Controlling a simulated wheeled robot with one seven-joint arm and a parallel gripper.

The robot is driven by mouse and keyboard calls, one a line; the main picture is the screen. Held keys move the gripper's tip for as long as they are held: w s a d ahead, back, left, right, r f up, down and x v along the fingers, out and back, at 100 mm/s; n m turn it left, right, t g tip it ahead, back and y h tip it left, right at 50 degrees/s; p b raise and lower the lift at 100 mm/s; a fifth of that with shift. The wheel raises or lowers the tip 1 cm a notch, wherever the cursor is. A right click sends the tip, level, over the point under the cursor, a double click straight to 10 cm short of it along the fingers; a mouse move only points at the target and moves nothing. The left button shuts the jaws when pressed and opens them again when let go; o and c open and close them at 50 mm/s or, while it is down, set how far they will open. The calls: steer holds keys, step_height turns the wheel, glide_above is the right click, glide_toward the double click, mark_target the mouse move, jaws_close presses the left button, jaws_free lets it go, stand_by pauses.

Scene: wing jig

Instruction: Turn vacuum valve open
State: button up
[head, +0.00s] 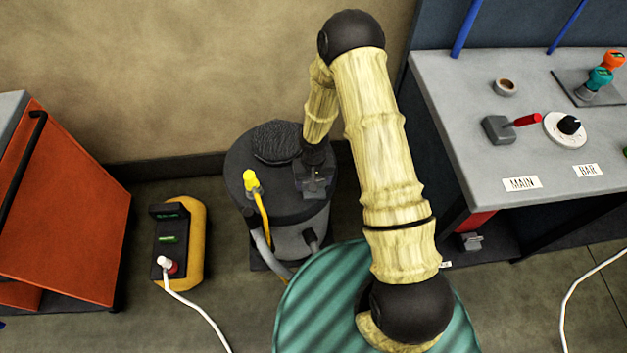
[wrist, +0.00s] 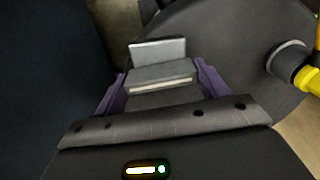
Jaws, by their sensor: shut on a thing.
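My gripper (head: 316,188) hangs over the right part of a dark round drum (head: 290,212), well left of the bench. In the wrist view its purple fingers are shut on a grey blocky piece (wrist: 158,52); whether that piece is joined to the drum cannot be told. A grey valve body (head: 498,130) with a red lever (head: 526,120) sits on the bench behind the label MAIN (head: 521,184); the lever points right. It appears to be the vacuum valve, and nothing touches it. A yellow fitting (head: 251,181) with a hose stands on the drum's left side.
The grey bench (head: 450,100) also holds a white dial (head: 566,129) with a black knob, a small cup (head: 506,87) and a stand with orange and teal handles (head: 601,77). An orange cabinet (head: 70,200) and a yellow-black unit (head: 180,243) stand left.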

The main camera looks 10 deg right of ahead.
steer(key=n, duration=0.3)
steer(key=shift+n, duration=0.4)
steer(key=n, duration=0.4)
steer(key=shift+r+n, duration=0.1)
steer(key=shift+n, duration=0.2)
steer(key=n+p, duration=0.1)
steer(key=n, duration=0.3)
steer(key=shift+n, duration=0.3)
steer(key=shift+n+p, duration=0.4)
steer(key=shift+n, duration=1.5)
steer(key=o, duration=1)
step_height(320, 180, up, 17)
steer(key=shift+r+p, duration=0.15)
steer(key=shift+p, duration=0.7)
